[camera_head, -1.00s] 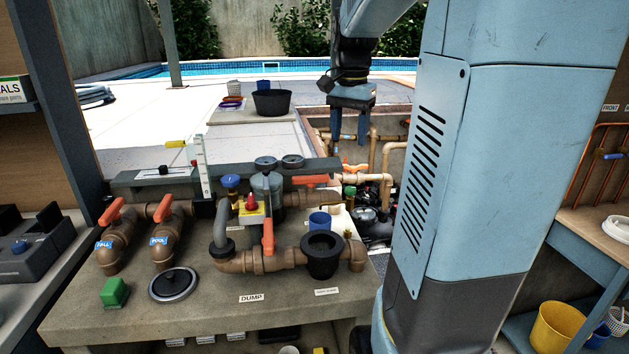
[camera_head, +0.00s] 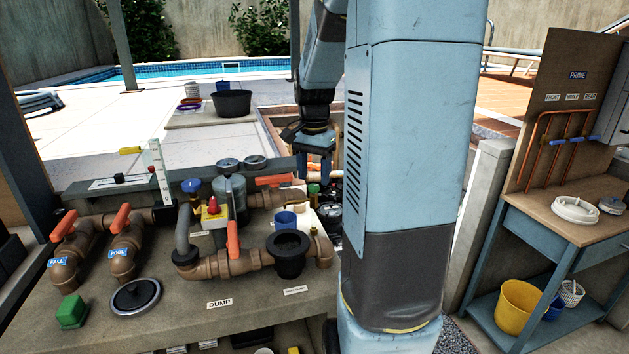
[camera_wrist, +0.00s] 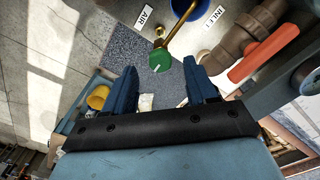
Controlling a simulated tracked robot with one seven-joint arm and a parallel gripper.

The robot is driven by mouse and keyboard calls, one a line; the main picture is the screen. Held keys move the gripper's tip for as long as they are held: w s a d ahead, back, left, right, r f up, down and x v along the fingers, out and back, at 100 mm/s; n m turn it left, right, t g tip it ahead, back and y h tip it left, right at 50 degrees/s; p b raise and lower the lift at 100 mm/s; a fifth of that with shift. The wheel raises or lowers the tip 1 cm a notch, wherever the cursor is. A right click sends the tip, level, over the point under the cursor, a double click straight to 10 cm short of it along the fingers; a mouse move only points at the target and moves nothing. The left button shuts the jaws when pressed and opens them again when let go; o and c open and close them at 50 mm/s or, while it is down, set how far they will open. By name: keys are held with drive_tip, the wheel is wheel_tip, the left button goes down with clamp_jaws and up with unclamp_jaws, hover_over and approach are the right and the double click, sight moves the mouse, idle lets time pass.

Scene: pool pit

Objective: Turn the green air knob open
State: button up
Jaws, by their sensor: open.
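The green air knob (camera_wrist: 159,61) shows in the wrist view, with a white mark on its face and a brass stem behind it. A label reading AIR (camera_wrist: 145,16) lies beside it. My gripper (camera_wrist: 160,74) is open, its two blue fingers pointing toward the knob, which shows between their tips. I cannot tell how far the knob is from the fingers. In the head view the green knob (camera_head: 314,189) is small and sits just below my gripper (camera_head: 315,172), partly crowded by pipes and a white part.
An orange handle (camera_wrist: 263,53) on a brown pipe lies right of the knob in the wrist view. A blue cup (camera_wrist: 183,8) stands just beyond it.

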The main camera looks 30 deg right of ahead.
sight(314, 189)
drive_tip(key=shift+f, duration=1.3)
drive_tip(key=c, duration=1.1)
drive_tip(key=shift+o, duration=0.2)
drive_tip(key=shift+d, duration=0.15)
